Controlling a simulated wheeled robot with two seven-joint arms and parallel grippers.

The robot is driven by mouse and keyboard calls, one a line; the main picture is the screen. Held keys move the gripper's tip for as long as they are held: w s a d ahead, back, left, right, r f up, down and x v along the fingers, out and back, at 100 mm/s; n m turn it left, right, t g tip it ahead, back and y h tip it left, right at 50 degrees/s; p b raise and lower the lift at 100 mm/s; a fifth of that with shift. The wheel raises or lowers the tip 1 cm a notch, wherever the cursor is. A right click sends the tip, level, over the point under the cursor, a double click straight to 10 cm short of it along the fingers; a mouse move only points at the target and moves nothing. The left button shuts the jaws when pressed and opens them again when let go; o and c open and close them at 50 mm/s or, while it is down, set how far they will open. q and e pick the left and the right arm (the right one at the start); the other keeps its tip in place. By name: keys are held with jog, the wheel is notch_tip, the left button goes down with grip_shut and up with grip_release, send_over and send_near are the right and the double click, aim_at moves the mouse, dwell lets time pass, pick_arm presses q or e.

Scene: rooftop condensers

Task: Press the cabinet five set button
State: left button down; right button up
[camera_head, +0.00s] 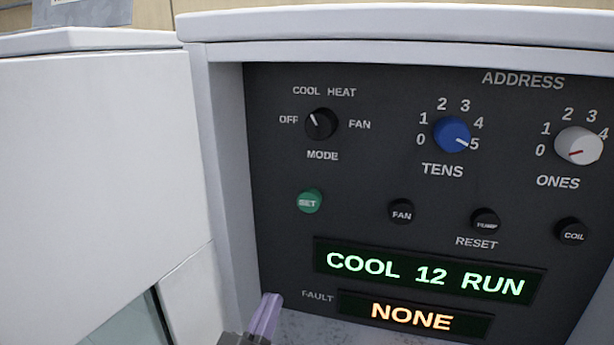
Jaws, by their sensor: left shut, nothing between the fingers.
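The green SET button (309,201) is on the dark control panel (360,170), left of the small black FAN button (401,212) and below the MODE knob (321,124). The MODE knob's white mark points up and left. My left gripper (268,312) shows at the bottom edge, its pale purple fingers shut with nothing between them. It is below and left of the SET button and apart from it. Most of the gripper is cut off by the frame. My right gripper is not in view. No cabinet number shows.
A blue TENS knob (451,134) points near 5 and a white ONES knob (577,146) near 0. Black PUMP (485,219) and COIL (573,231) buttons sit right. Displays read COOL 12 RUN (425,275) and NONE (411,317). The cabinet's pale left wall (222,170) borders the panel.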

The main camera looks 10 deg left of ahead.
aim_at(309, 200)
pick_arm(q)
jog(key=s+d+r+m+t+h+p, duration=0.1)
jog(key=s+d+r+m+t+h, duration=0.1)
jog(key=r+h, duration=0.4)
notch_tip(309, 200, up, 4)
jog(key=shift+s+d+r+m+t+h, duration=0.15)
jog(key=shift+s+m+t+h, duration=0.15)
jog(key=shift+s+m, duration=0.4)
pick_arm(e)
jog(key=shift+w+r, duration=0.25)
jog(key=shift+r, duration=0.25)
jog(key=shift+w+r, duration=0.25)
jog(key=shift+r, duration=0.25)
pick_arm(q)
jog(key=shift+w, duration=0.15)
jog(key=shift+w+d, duration=0.1)
jog(key=shift+w, duration=4.25)
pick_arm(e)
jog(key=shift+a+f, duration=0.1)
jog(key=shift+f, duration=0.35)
pick_arm(q)
jog(key=shift+b, duration=0.3)
jog(key=shift+w+f, duration=0.25)
jog(key=shift+w, duration=0.2)
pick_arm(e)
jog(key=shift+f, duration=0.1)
